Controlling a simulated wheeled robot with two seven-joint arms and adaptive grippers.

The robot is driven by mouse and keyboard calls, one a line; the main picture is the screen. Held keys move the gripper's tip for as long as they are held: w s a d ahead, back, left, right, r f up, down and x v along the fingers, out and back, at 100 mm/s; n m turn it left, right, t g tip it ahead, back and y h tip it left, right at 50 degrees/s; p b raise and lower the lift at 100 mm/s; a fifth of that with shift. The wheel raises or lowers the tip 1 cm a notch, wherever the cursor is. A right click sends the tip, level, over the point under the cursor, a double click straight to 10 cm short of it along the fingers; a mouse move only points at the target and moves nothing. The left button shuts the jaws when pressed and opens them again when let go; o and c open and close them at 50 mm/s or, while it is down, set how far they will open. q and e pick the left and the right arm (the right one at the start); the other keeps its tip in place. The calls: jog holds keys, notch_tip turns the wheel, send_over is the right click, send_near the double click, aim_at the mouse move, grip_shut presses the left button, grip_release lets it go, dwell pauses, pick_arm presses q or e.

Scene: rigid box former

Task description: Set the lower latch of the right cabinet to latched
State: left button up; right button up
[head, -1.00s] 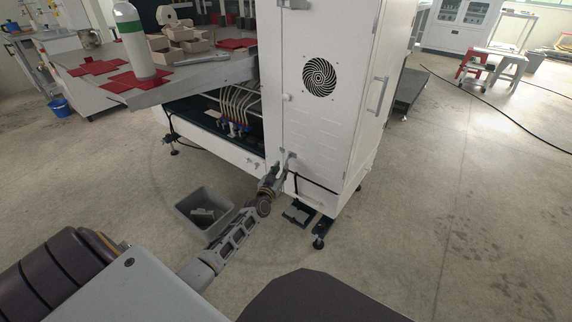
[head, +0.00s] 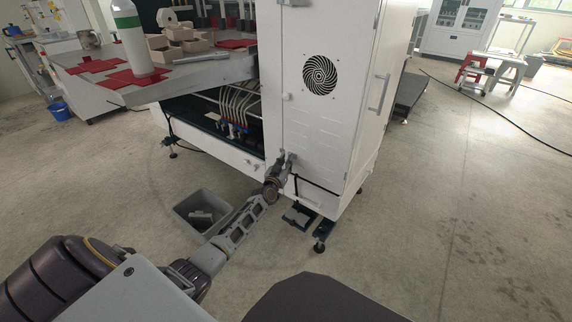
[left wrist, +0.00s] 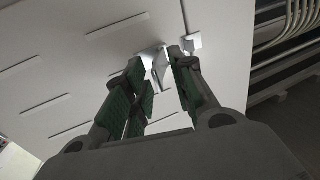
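The right cabinet (head: 330,130) is a tall white cabinet with a round black vent on its door. Its lower latch is at the door's left edge, mostly hidden by my gripper in the head view. In the left wrist view the lower latch (left wrist: 156,64) is a small pale handle, and a white block (left wrist: 192,42) sits beside it past the door seam. My left gripper (head: 287,157) is at the latch; in the left wrist view its green-padded fingers (left wrist: 158,68) stand apart with the latch between their tips. Contact is unclear. My right gripper is not in view.
Another latch (head: 286,97) sits higher on the same door edge. A grey bin (head: 180,212) stands on the floor left of my left arm. An open bay with hoses (head: 235,110) lies left of the cabinet.

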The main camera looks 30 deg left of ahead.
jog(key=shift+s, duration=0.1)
pick_arm(q)
grip_shut()
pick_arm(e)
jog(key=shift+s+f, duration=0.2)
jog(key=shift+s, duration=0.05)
pick_arm(q)
jog(key=shift+d, duration=0.1)
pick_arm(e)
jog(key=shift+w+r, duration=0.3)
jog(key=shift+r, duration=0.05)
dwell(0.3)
